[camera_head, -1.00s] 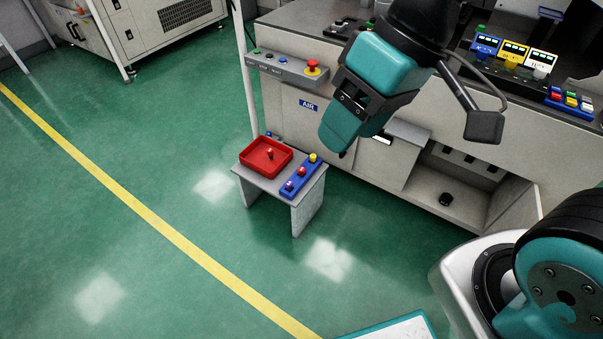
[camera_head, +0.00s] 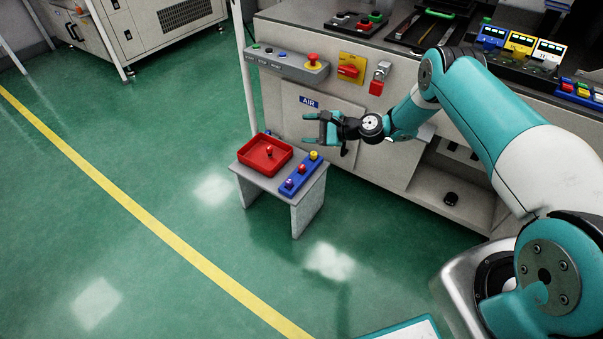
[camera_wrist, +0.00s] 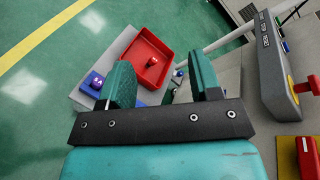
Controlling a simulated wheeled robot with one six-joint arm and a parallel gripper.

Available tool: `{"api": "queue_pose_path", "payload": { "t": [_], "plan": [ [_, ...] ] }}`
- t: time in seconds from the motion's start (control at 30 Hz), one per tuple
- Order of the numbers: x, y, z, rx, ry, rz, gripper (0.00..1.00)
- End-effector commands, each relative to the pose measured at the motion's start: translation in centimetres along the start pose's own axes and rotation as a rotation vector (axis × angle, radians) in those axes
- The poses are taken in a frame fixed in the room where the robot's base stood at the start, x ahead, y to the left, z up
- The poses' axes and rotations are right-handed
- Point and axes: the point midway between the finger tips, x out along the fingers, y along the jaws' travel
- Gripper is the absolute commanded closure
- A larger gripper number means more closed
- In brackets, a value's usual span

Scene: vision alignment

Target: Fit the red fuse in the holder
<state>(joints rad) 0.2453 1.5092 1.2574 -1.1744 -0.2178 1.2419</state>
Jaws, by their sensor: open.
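A small red piece (camera_head: 268,152), seemingly the red fuse, stands in a red tray (camera_head: 248,165) on a small grey stand. It also shows in the wrist view (camera_wrist: 152,61). Beside the tray lies a blue block (camera_head: 309,170) carrying several coloured pieces, among them a red one (camera_head: 302,169) and a yellow one (camera_head: 313,155). I cannot tell which part is the holder. My gripper (camera_head: 308,130) is open and empty, above and behind the stand, apart from everything. Its fingers (camera_wrist: 158,75) hide part of the stand top in the wrist view.
The grey stand (camera_head: 309,202) stands in front of a machine bench (camera_head: 291,101). A button panel (camera_head: 288,65) and a yellow switch plate (camera_head: 350,68) stick out of the bench front. Blue, yellow and white units (camera_head: 519,45) stand on the bench. The green floor at left is free.

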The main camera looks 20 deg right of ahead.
Motion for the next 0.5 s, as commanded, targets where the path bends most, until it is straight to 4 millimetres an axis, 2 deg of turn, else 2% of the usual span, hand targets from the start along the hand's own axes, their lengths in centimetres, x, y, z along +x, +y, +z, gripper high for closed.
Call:
{"api": "queue_pose_path", "payload": {
  "t": [0.03,0.2,0.3,0.4,0.5],
  "plan": [
    [-0.3,2.6,-2.9,0.096,0.005,-0.053,0.42],
    [-2.2,9.7,-9.3,0.420,-0.005,-0.261,0.42],
    [-3.7,13.8,-11.7,0.587,-0.023,-0.374,0.42],
    [-5.0,17.0,-13.0,0.716,-0.043,-0.464,0.42],
    [-5.8,19.1,-13.5,0.797,-0.060,-0.522,0.42]
  ]
}}
